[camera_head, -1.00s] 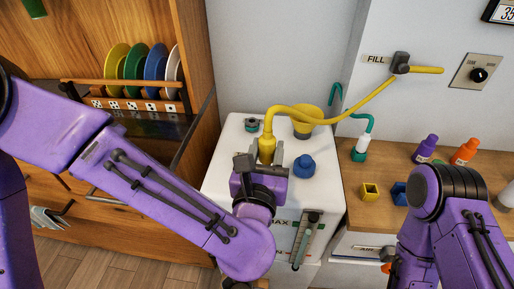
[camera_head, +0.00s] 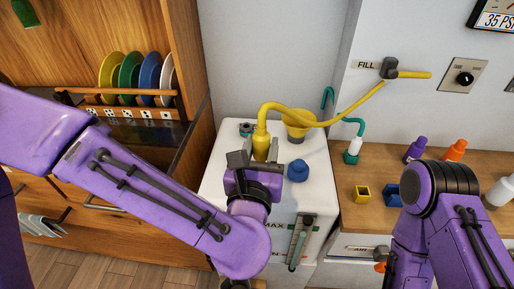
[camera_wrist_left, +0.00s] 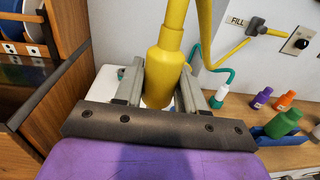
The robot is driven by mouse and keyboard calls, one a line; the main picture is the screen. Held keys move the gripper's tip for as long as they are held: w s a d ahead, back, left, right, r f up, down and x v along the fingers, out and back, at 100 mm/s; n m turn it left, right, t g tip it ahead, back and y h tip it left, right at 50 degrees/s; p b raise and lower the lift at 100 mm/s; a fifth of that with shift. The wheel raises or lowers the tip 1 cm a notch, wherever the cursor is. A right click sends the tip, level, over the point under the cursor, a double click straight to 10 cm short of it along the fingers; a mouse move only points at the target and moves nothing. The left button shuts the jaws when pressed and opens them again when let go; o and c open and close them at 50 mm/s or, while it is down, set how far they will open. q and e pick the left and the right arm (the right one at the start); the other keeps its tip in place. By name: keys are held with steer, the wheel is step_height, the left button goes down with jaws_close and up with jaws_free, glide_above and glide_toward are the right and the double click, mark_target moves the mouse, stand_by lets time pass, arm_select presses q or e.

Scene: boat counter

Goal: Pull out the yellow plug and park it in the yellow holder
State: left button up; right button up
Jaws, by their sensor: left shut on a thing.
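The yellow plug (camera_head: 261,145) is upright over the white tank (camera_head: 222,185), with a yellow hose from its top. My left gripper (camera_head: 258,160) is shut on it. The wrist view shows the plug (camera_wrist_left: 163,72) between the two grey fingers. Its lower end is hidden by my gripper, so I cannot tell how far it is clear of the tank. The yellow holder (camera_head: 361,194), a small square block with an opening, stands on the wooden counter right of the tank. Only my right arm shows at the right; its gripper is out of view.
The hose (camera_head: 345,114) runs to the FILL valve (camera_head: 390,68) on the wall. A blue cap (camera_head: 298,170) and a yellow funnel (camera_head: 299,126) are on the tank. A blue holder (camera_head: 391,195) stands beside the yellow one. A teal plug (camera_head: 352,151) and bottles stand behind.

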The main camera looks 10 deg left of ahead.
arm_select(q)
steer(key=shift+r+p, duration=0.8)
steer(key=shift+r, duration=0.45)
